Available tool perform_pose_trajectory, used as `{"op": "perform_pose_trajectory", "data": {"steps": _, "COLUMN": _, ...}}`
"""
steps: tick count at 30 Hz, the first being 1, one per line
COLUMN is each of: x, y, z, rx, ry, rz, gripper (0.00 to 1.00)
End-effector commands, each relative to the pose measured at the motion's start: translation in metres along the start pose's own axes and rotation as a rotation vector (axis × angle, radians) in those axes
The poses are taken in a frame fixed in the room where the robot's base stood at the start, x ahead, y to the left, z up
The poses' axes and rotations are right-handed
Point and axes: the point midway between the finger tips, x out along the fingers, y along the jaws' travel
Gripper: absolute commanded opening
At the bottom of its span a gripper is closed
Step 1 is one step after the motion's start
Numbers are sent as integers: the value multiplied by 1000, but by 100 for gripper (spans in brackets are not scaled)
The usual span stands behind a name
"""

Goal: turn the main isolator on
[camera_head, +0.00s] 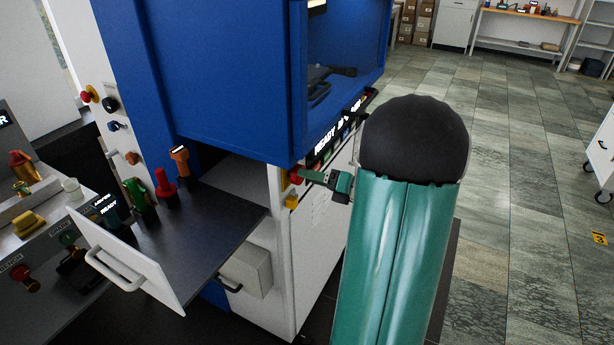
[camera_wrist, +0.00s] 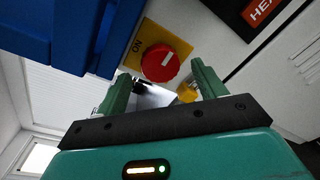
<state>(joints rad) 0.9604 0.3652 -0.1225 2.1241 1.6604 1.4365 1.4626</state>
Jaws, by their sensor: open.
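The main isolator is a round red knob (camera_wrist: 160,62) with a white pointer mark, on a yellow plate (camera_wrist: 180,42) lettered ON at its left side. The pointer mark lies toward the upper right of the knob, away from the ON lettering. My gripper (camera_wrist: 160,72) is open, its two green fingers reaching toward the knob from either side. Whether they touch it, I cannot tell. In the head view, the red knob (camera_head: 296,176) shows on the white cabinet edge, just left of my green gripper (camera_head: 318,180), which partly hides the panel.
A small yellow part (camera_wrist: 187,93) sits near the right finger. The blue press housing (camera_head: 225,75) overhangs the panel from above. An open drawer (camera_head: 130,262) with several coloured tools juts out at left.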

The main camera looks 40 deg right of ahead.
Motion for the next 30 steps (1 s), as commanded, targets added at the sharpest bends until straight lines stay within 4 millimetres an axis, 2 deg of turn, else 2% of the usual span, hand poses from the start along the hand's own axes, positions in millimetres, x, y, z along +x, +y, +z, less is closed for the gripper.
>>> {"op": "perform_pose_trajectory", "data": {"steps": 9, "x": -72, "y": -1, "z": 1, "rx": 0, "ry": -3, "rz": -3, "gripper": 70}}
{"op": "perform_pose_trajectory", "data": {"steps": 15, "x": -102, "y": -1, "z": 0, "rx": 1, "ry": -1, "rz": -2, "gripper": 70}}
{"op": "perform_pose_trajectory", "data": {"steps": 20, "x": -110, "y": 0, "z": 0, "rx": 1, "ry": 0, "rz": 0, "gripper": 70}}
{"op": "perform_pose_trajectory", "data": {"steps": 30, "x": -110, "y": 0, "z": 0, "rx": 1, "ry": 0, "rz": 0, "gripper": 70}}
